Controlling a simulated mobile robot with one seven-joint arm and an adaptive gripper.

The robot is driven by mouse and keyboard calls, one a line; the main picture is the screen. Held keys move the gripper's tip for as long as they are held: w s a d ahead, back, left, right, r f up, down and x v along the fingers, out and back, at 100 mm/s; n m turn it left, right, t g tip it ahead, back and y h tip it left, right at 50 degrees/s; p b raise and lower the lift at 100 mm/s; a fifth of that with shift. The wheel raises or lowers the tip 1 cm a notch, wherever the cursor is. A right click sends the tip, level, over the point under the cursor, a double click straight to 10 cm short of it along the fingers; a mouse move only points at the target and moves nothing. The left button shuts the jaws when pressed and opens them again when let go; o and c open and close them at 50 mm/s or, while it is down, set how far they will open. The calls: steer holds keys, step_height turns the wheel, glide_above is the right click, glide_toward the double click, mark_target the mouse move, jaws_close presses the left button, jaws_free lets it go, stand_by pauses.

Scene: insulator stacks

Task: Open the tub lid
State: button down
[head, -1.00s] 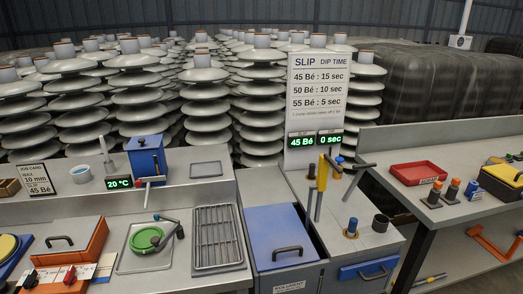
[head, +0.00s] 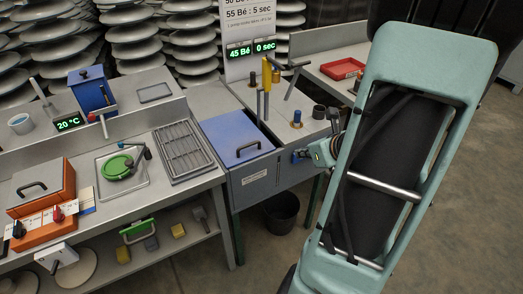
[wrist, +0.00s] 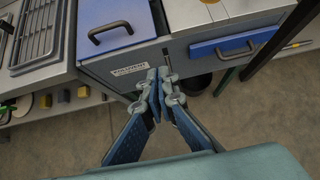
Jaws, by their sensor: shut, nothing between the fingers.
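The tub lid (head: 232,135) is a flat blue panel with a dark bar handle (head: 248,148) near its front edge. It lies closed on a grey tub (head: 255,178) with a white label on its front. In the wrist view the lid (wrist: 122,20) and its handle (wrist: 110,32) show at the top left. My gripper (wrist: 158,75) is shut and empty. Its fingertips appear in front of the tub's front face, to the right of and below the handle, with no visible contact with the handle. In the head view my arm hides most of the right side.
A blue drawer with a handle (wrist: 236,44) is right of the tub. A yellow-topped post (head: 267,72) and a blue-collared peg (head: 297,118) stand right of the lid. A metal rack (head: 183,150) lies to its left. A black bucket (head: 281,212) stands on the floor below.

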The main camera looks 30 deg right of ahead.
mark_target(249, 125)
steer(key=b+x, duration=0.1)
steer(key=x, duration=0.3)
steer(key=a+b+x, duration=0.1)
steer(key=x, duration=0.3)
steer(key=a+r+x, duration=0.1)
steer(key=x, duration=0.3)
steer(key=shift+w+f+b, duration=0.35)
steer(key=shift+w+b, duration=0.05)
steer(key=shift+w, duration=0.75)
steer(key=w, duration=0.5)
steer(key=w+p, duration=0.1)
steer(key=w, duration=0.5)
steer(key=w+p, duration=0.1)
steer(key=w, duration=0.5)
steer(key=shift+w+a, duration=0.25)
steer(key=shift+a, duration=0.05)
steer(key=shift+s, duration=0.1)
